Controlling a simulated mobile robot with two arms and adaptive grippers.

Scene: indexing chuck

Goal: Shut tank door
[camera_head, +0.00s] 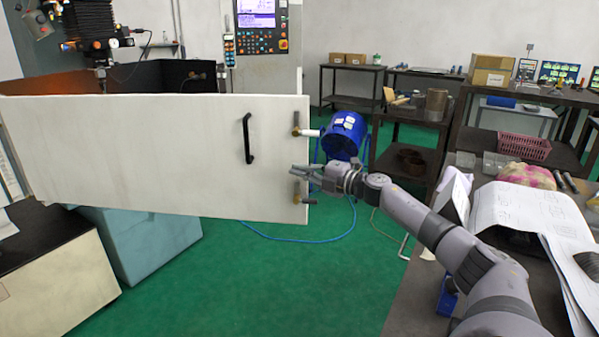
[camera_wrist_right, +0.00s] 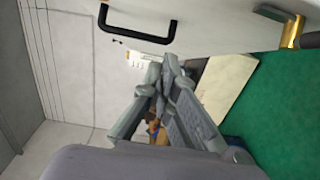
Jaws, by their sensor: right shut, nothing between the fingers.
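The tank door (camera_head: 150,150) is a wide white panel at the left of the head view. Its right end stands free over the floor, and dark tank walls (camera_head: 150,75) show behind its top edge. A black bar handle (camera_head: 248,138) sits on its face, with brass latches (camera_head: 303,131) at the right edge. My right gripper (camera_head: 297,171) is shut and empty at that edge, between the two latches; contact with the door cannot be told. The right wrist view shows the gripper (camera_wrist_right: 170,70) below the handle (camera_wrist_right: 140,30), with a latch (camera_wrist_right: 290,30) upper right. My left gripper is out of view.
A bench with papers (camera_head: 530,210) lies under my right arm. Green floor is open in the middle.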

